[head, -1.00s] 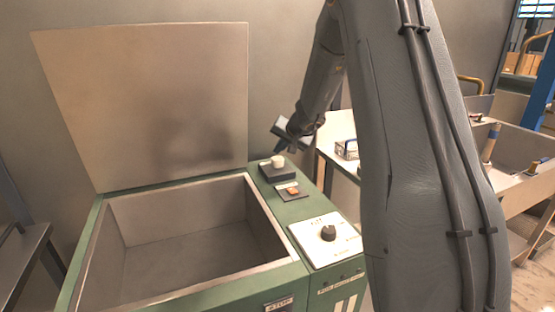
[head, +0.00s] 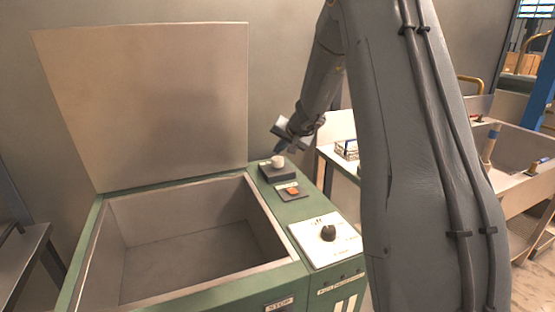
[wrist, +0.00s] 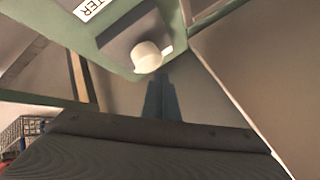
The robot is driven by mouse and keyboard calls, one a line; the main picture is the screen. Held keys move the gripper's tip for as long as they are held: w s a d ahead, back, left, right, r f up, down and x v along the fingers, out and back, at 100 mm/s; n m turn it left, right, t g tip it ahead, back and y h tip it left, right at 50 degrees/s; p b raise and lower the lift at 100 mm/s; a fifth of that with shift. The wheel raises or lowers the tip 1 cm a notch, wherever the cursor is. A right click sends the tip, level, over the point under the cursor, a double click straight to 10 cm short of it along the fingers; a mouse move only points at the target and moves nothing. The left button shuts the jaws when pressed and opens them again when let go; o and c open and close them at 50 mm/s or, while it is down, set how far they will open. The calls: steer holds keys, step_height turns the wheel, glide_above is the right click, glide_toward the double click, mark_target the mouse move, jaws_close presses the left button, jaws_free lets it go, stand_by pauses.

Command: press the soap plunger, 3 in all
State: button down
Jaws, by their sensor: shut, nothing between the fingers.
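A white round knob (head: 278,162) stands up from a dark block at the back right corner of the green chamber's top. It also shows in the wrist view (wrist: 147,57), with part of a label ending in "TER" beside its block. No soap bottle is recognisable; this knob is the only plunger-like part I see. My gripper (head: 281,147) is just above and slightly right of the knob in the head view. In the wrist view its shut, empty fingers (wrist: 157,78) end just below the knob in the picture. A small gap seems to separate them; contact is hard to judge.
The chamber's lid (head: 150,100) stands open behind its empty basin (head: 185,250). An orange switch (head: 293,191) and a dial (head: 328,233) lie in front of the knob. A white table (head: 335,150) with a wire basket stands to the right.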

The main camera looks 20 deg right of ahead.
mark_target(279, 160)
steer(key=shift+f+b, duration=1.45)
steer(key=shift+b, duration=0.85)
stand_by(1.6)
steer(key=shift+r, duration=0.1)
stand_by(0.3)
steer(key=shift+r+p, duration=1.2)
steer(key=shift+r, duration=0.15)
steer(key=shift+r+p, duration=2.15)
steer(key=shift+r, duration=0.4)
